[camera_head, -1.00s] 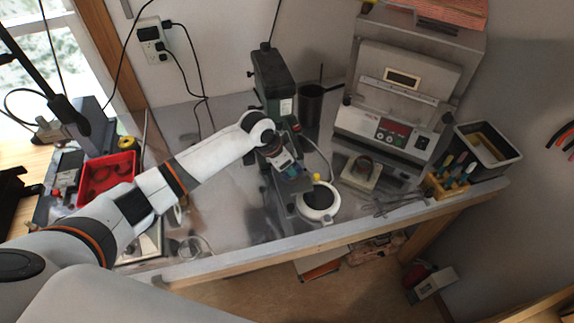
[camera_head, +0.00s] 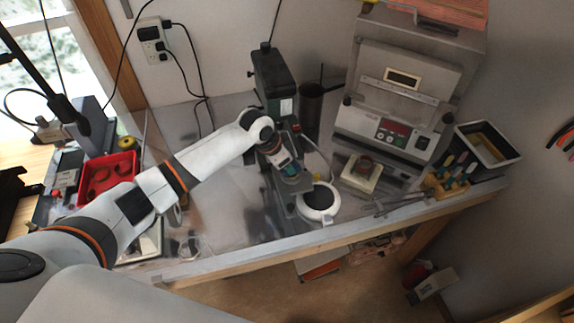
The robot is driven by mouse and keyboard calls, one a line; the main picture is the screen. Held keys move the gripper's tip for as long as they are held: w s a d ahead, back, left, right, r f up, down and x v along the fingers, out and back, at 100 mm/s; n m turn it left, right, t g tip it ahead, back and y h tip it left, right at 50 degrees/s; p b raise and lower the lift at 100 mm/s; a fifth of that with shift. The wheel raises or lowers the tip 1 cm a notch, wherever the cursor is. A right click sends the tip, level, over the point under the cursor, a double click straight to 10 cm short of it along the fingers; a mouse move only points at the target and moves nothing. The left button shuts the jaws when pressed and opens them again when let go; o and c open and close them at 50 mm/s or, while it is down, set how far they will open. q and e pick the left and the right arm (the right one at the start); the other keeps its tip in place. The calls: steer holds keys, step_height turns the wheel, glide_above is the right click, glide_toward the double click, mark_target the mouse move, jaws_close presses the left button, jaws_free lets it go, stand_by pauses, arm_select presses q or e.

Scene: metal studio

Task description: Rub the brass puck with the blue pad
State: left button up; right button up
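My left gripper (camera_head: 297,181) is over the bench, just behind a white ring-shaped dish (camera_head: 318,203) with a dark centre. A small blue-teal patch (camera_head: 291,169) shows at the gripper's end; I cannot tell whether it is the blue pad or part of the gripper. The fingertips are too small and dark to read. My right gripper is not in view.
A green press (camera_head: 272,75) stands behind my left gripper. A grey machine (camera_head: 392,110) stands behind the cream block. A wooden tool holder (camera_head: 447,186), a grey bin (camera_head: 487,147) and pliers (camera_head: 405,204) are at the right. A red tray (camera_head: 108,176) is at the left.

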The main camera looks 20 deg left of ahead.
arm_select(q)
steer(key=shift+s+d, duration=0.6)
steer(key=shift+w+a+f, duration=0.1)
steer(key=shift+w+a, duration=0.55)
steer(key=shift+a, duration=0.05)
stand_by(0.6)
step_height(320, 180, up, 9)
steer(key=shift+w, duration=0.15)
stand_by(0.7)
